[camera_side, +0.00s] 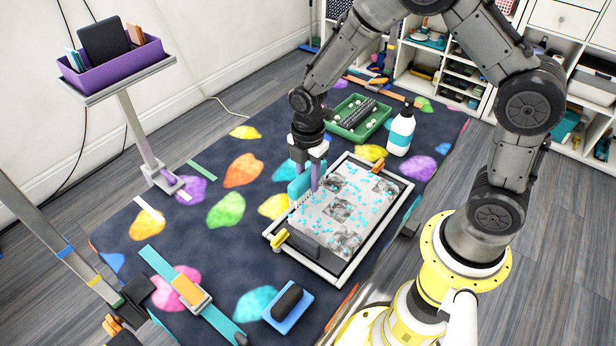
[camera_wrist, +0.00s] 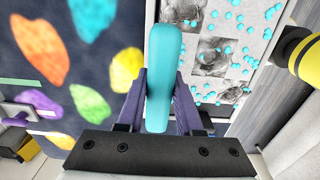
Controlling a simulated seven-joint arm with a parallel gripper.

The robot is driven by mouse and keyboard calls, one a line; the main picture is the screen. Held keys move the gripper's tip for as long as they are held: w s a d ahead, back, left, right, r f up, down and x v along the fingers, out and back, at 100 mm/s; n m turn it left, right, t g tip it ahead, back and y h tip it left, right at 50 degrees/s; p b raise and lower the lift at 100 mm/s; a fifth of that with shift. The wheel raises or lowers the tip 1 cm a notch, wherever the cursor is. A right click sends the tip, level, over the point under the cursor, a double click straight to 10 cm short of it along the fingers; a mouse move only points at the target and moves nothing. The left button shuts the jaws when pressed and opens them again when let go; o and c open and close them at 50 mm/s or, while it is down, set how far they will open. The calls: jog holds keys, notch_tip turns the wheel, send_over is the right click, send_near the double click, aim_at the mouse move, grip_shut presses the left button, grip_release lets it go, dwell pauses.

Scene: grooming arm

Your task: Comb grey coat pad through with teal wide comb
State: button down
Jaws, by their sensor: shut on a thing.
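The grey coat pad (camera_side: 331,222) lies in a light frame (camera_side: 389,229) on the patterned mat. It carries darker tangled patches and many small cyan dots, and part of it shows in the wrist view (camera_wrist: 222,28). My gripper (camera_side: 311,168) is shut on the teal wide comb (camera_side: 299,186), at the pad's far left edge. In the wrist view the comb's rounded teal handle (camera_wrist: 165,75) stands between my purple fingers (camera_wrist: 163,105). The comb's teeth are close to the pad's surface, but I cannot tell whether they touch it.
Yellow (camera_side: 279,239) and orange (camera_side: 378,166) clamps sit on the frame. A green tray (camera_side: 345,136) and a white bottle (camera_side: 400,134) stand behind it. A blue brush (camera_side: 287,308) and a teal strap (camera_side: 215,317) lie in front. A purple bin (camera_side: 117,66) stands on a post at left.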

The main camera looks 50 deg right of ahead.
jog(key=shift+f, duration=1)
jog(key=shift+s, duration=0.1)
jog(key=s, duration=0.8)
jog(key=shift+s+f, duration=0.1)
jog(key=shift+s, duration=0.05)
jog(key=shift+s, duration=3.95)
jog(key=shift+w, duration=4.15)
